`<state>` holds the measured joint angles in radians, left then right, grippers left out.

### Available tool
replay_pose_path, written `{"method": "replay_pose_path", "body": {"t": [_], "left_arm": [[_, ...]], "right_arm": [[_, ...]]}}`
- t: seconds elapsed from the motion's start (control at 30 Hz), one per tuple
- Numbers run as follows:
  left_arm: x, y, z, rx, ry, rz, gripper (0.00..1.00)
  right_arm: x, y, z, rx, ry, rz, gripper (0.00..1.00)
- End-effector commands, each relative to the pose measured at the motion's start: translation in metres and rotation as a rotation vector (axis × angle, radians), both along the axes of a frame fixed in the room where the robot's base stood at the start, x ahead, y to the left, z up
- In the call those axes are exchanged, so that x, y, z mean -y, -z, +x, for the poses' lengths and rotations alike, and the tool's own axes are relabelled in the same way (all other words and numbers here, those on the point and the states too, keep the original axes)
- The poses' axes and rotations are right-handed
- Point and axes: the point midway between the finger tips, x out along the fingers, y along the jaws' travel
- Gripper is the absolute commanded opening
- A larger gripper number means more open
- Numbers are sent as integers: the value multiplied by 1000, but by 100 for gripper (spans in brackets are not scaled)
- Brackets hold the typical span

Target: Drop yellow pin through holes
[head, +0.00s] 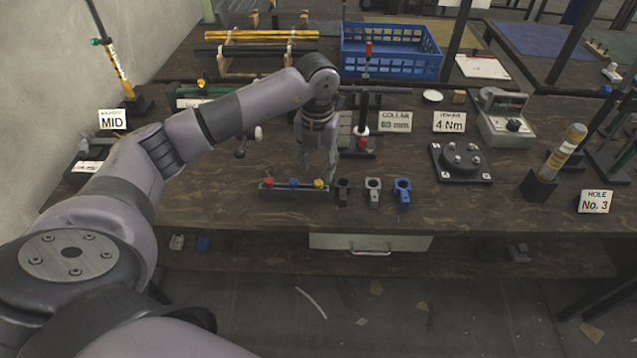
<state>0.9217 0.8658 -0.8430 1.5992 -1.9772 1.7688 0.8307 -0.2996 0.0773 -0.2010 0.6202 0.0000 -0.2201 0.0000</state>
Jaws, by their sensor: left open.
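A small dark rack (294,194) stands near the front edge of the table, with a red pin, a blue pin (294,183) and a yellow pin (319,184) upright in it. The yellow pin is at the rack's right end. Right of the rack stand a black holed collar (343,191), a grey one (373,192) and a blue one (403,192). My left gripper (320,167) points down, open, just above the yellow pin. Whether its fingers touch the pin cannot be told. My right gripper is out of view.
A blue crate (391,66) stands at the back. A black round fixture (460,161), a grey torque device (503,117) and a post in a dark holder (541,183) stand to the right. Signs read "COLLAR" (395,122) and "No. 3" (595,202). The front table strip right of the collars is clear.

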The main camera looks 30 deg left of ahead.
Motion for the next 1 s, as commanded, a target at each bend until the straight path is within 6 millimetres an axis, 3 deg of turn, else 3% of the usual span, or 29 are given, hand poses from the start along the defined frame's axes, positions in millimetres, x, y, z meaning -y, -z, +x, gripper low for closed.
{"method": "replay_pose_path", "body": {"t": [0.3,0.57,1.0], "left_arm": [[3,43,0,-3,1,-1,41],[3,46,1,-1,1,0,41],[3,46,1,-1,1,0,13]], "right_arm": [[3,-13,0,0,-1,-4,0],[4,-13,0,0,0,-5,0],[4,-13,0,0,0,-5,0]]}}
